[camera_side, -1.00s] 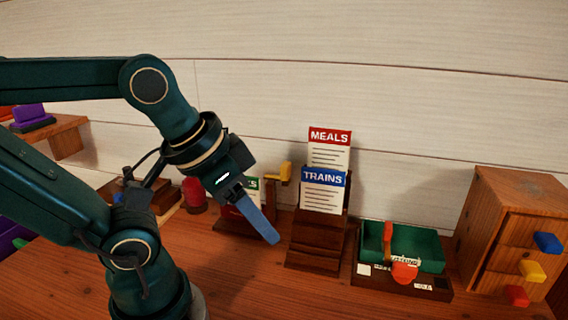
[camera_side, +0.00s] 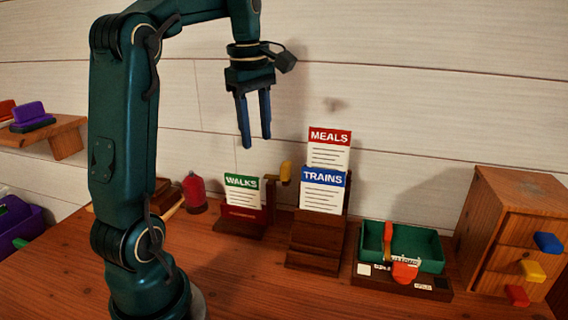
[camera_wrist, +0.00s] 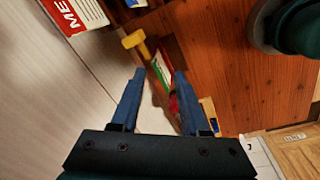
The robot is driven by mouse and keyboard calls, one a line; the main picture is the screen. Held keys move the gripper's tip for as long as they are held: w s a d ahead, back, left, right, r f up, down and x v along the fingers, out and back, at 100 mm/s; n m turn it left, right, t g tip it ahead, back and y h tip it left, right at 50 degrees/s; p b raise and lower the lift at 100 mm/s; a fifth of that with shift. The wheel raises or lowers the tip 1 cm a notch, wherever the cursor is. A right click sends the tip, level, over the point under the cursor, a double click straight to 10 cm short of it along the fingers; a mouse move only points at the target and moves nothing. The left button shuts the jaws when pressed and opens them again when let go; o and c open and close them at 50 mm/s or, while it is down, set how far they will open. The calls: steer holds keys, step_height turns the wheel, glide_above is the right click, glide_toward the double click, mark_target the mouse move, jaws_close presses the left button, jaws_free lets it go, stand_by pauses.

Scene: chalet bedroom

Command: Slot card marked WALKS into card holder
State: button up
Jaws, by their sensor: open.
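The WALKS card (camera_side: 241,191), white with a green header, stands in a small dark wooden stand with a red front (camera_side: 242,214). The wooden card holder (camera_side: 316,243) is stepped and stands to its right. It bears the MEALS card (camera_side: 330,146) with a red header at the back and the TRAINS card (camera_side: 323,190) with a blue header in front. My gripper (camera_side: 256,142) is open and empty, pointing down above the WALKS card. In the wrist view, the WALKS card (camera_wrist: 162,70) shows nearly edge-on between the fingertips (camera_wrist: 160,72), some distance beyond them.
A yellow knob (camera_side: 285,171) on a post stands between the stand and the holder. A green tray (camera_side: 418,241) on a dark base and a wooden drawer cabinet (camera_side: 490,225) stand at right. A red bottle-like object (camera_side: 194,192) is left. Front table is clear.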

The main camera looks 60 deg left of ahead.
mark_target(243, 190)
steer(key=a+f+n, duration=0.1)
steer(key=a+n, duration=0.1)
steer(key=a+f+n, duration=0.2)
steer(key=s+a+f+n+g, duration=0.1)
steer(key=a+n, duration=0.1)
steer(key=shift+s+a+f+h, duration=0.1)
steer(key=shift+a+f+h, duration=0.1)
steer(key=shift+a+h, duration=0.2)
step_height(243, 190, down, 12)
steer(key=shift+f, duration=0.1)
stand_by(0.4)
jaws_close()
